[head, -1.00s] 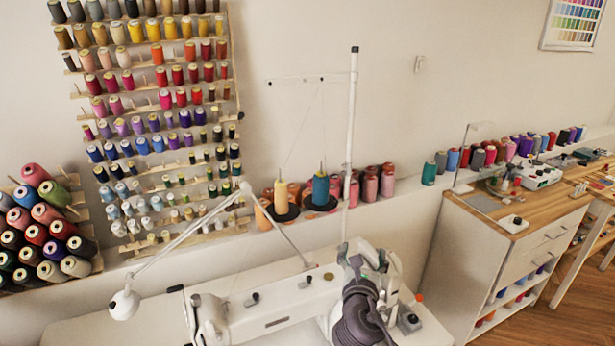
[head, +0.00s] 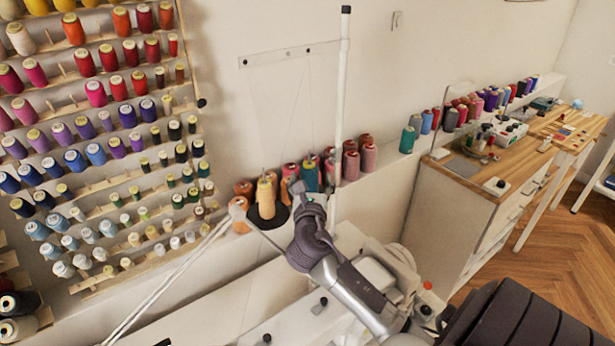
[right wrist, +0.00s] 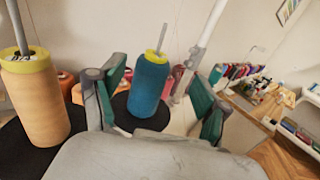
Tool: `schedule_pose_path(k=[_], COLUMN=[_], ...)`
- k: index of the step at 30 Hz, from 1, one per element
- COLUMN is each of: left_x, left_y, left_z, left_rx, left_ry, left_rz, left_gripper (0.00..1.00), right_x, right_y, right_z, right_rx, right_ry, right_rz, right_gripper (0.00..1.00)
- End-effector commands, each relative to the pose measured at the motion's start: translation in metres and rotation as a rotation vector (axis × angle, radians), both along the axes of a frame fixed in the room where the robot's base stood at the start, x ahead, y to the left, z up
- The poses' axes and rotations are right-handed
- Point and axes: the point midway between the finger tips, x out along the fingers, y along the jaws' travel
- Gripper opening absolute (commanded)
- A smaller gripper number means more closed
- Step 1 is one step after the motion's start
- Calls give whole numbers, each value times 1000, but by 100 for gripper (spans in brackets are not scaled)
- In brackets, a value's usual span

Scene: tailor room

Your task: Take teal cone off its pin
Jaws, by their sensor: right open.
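The teal cone (right wrist: 150,92) stands upright on its pin over a round black disc (right wrist: 124,108) in the right wrist view. In the head view the cone (head: 309,176) shows only in part behind my right gripper (head: 305,193). In the right wrist view my right gripper (right wrist: 160,88) is open, its green-padded fingers to the left and right of the cone. The cone appears ahead between them, with visible gaps at both sides; I cannot tell how deep it sits between the fingers. My left gripper is not in view.
A peach cone (right wrist: 35,98) stands on its own pin left of the teal one. A white vertical pole (head: 340,110) rises just right of my right gripper. Reddish cones (head: 351,163) line the ledge behind. A thread rack (head: 105,140) covers the left wall.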

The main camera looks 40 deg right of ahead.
Motion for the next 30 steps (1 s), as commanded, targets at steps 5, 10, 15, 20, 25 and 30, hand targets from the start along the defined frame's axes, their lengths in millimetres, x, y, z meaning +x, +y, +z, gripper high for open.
schedule_pose_path(k=[5, 10, 15, 20, 25, 30], left_x=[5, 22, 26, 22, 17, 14], left_y=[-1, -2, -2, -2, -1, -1], left_z=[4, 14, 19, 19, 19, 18], left_rx=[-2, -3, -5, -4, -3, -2], left_ry=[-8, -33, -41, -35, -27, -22], left_rz=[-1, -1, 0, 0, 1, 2], left_gripper=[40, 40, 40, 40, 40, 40], right_x=[11, 27, 46, 52, 52, 51], right_y=[-11, -22, -38, -43, -43, -43], right_z=[1, 5, 4, 2, 2, 2], right_rx=[0, 0, 0, 1, 1, 1], right_ry=[0, 0, 0, 1, 1, 1], right_rz=[0, -2, -1, 0, 0, 0], right_gripper=[75, 75, 75, 75, 75, 49])
